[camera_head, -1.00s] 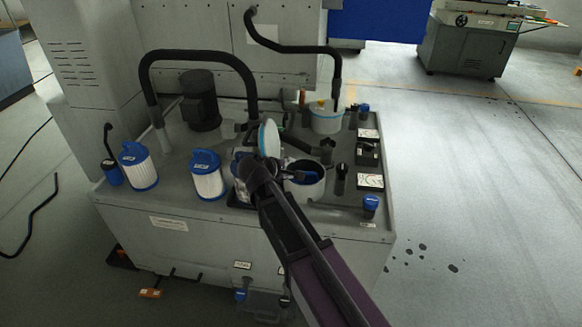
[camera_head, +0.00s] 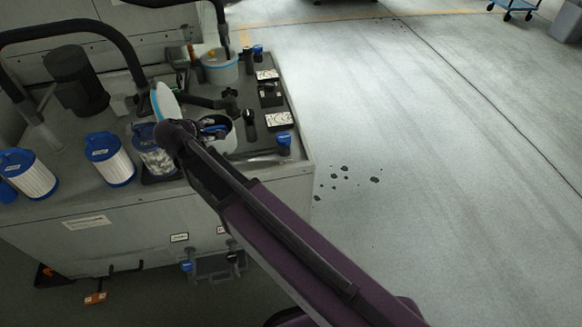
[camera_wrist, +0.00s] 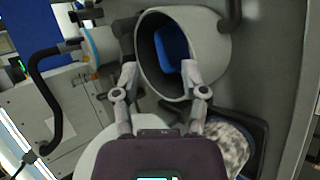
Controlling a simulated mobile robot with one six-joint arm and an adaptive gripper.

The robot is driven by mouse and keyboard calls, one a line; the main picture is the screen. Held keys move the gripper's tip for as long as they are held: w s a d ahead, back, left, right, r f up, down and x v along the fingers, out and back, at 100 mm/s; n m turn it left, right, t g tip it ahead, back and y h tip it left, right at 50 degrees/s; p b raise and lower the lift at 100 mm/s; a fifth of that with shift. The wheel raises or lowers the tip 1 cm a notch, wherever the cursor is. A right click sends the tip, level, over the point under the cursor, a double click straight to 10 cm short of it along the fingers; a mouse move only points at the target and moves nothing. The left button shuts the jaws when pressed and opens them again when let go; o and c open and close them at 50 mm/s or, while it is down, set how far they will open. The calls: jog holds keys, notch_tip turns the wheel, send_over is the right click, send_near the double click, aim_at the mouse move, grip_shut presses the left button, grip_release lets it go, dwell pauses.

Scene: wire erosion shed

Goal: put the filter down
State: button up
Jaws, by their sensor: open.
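My gripper (camera_wrist: 160,75) is open, its two fingers spread in front of the mouth of a white round housing (camera_wrist: 212,50); nothing shows held between them. Something blue (camera_wrist: 172,48) sits inside the housing; how deep I cannot tell. In the head view the housing (camera_head: 231,140) is partly behind my gripper (camera_head: 210,130). A grey, mottled filter (camera_head: 157,160) stands on a dark tray (camera_head: 165,178) beside it; it also shows in the wrist view (camera_wrist: 228,145). Two white pleated filters with blue tops, one nearer (camera_head: 112,165) and one farther left (camera_head: 34,178), stand upright on the tank top.
A round blue-and-white lid (camera_head: 165,101) stands raised by the housing. A white bucket (camera_head: 220,70) with a hose, a dark motor (camera_head: 75,78), gauges (camera_head: 279,119) and valves crowd the tank top. The floor to the right is open, with dark spots (camera_head: 345,173).

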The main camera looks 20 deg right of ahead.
jog(key=s+d+f+m+g+y, duration=0.3)
jog(key=s+d+m, duration=0.3)
jog(key=d, duration=0.5)
jog(key=s+d+f+m+g+y, duration=0.2)
jog(key=s+d+f+m+g, duration=0.2)
jog(key=s+d+m, duration=0.3)
jog(key=s+d+g, duration=0.1)
jog(key=s+d, duration=0.2)
jog(key=d, duration=0.2)
jog(key=shift+s+y, duration=0.3)
jog(key=shift+y, duration=0.1)
